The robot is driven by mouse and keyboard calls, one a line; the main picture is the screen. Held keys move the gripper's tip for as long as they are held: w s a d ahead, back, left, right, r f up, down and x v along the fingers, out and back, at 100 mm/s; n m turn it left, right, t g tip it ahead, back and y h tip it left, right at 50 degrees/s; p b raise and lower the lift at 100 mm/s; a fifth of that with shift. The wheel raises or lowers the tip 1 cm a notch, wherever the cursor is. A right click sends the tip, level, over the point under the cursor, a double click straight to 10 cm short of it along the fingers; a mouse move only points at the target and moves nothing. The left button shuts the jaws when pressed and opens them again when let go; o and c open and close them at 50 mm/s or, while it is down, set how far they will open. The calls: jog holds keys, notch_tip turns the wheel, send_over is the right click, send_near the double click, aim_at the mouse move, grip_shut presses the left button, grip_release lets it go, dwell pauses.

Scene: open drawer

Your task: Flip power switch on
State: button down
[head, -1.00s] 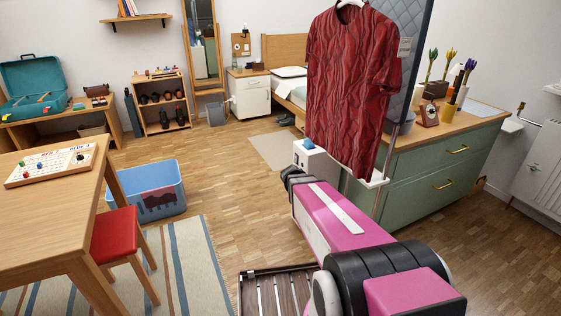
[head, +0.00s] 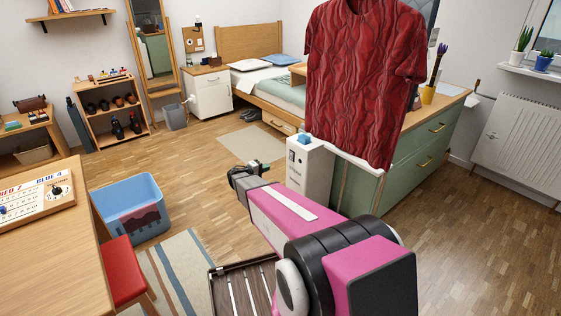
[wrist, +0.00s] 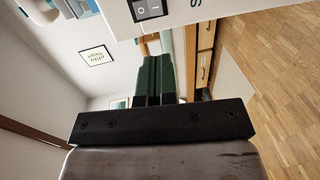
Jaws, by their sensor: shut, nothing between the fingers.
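A white box-shaped appliance (head: 309,172) with a small blue part on top stands on the floor below the hanging red shirt (head: 362,85). In the wrist view its white face (wrist: 215,9) fills the top edge, with a black rocker power switch (wrist: 146,9) marked in white. I cannot tell the switch's on or off state. My gripper (head: 266,164) is left of the appliance in the head view, apart from it. In the wrist view my gripper's dark green fingers (wrist: 155,72) are together and empty, below the switch in the picture.
The shirt's stand and a green drawer cabinet (head: 398,160) are right of the appliance. A bed (head: 275,88) and white nightstand (head: 210,93) stand behind. A blue bin (head: 133,207) and red stool (head: 122,270) are at left. Wooden floor is open between the bin and appliance.

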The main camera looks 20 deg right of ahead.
aim_at(290, 159)
dwell(0.3)
jog(key=x, duration=1.4)
jog(key=shift+w+d, duration=0.1)
jog(key=shift+d, duration=0.1)
jog(key=s+a+f, duration=0.1)
jog(key=s+a, duration=0.1)
jog(key=a, duration=0.4)
jog(key=s+a+f, duration=0.1)
jog(key=s+a, duration=0.1)
jog(key=a, duration=0.5)
jog(key=shift+s, duration=0.4)
